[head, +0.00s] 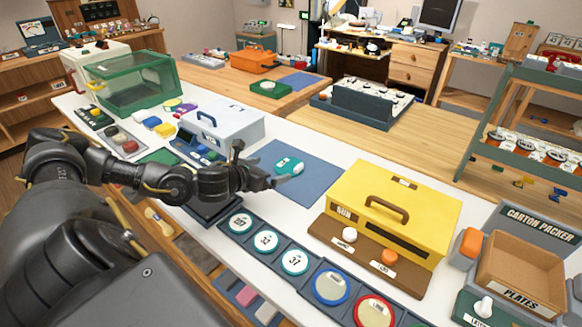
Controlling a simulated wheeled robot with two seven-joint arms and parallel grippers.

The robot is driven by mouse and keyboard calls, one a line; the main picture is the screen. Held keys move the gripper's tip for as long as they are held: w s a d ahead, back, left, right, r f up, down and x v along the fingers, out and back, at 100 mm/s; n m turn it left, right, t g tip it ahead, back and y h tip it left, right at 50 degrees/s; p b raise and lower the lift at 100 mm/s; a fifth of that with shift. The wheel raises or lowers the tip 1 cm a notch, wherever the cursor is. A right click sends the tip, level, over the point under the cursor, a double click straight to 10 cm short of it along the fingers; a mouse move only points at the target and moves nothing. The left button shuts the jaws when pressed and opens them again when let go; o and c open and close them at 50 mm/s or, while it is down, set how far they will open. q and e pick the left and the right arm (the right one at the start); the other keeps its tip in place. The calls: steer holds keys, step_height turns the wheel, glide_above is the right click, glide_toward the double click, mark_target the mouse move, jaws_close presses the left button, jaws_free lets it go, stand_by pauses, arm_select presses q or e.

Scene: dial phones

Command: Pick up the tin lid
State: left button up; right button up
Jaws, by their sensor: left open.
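A yellow box-shaped cover with a brown handle (405,205) stands on a brown base at the right. A pale grey tin-like box (232,120) with a blue handle stands left of centre, behind my left gripper. I cannot tell which of these is the tin lid. My left gripper (266,166) is open, its fingers spread apart, with nothing seen between them. It is over the near left part of a blue mat (318,178), close to a small teal and white piece (289,165) on the mat. Whether it touches that piece is unclear. My right gripper is not in view.
Round numbered dials (267,240) lie in a row along the front edge. A brown carton (520,268) stands at the far right, and a green glass-sided case (130,82) at the back left. Bare white table lies between the mat and the yellow cover.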

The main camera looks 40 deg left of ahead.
mark_target(291, 164)
arm_select(q)
steer(key=x, duration=0.3)
steer(key=shift+w, duration=0.2)
steer(key=shift+w+f+p, duration=0.2)
steer(key=shift+w+p, duration=0.2)
steer(key=shift+p, duration=0.1)
steer(key=p+x, duration=0.1)
steer(key=x, duration=0.3)
steer(key=shift+a+f, duration=0.15)
steer(key=shift+f, duration=0.1)
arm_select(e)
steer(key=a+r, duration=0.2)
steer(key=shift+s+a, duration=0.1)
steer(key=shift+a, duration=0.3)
arm_select(q)
steer(key=c, duration=0.7)
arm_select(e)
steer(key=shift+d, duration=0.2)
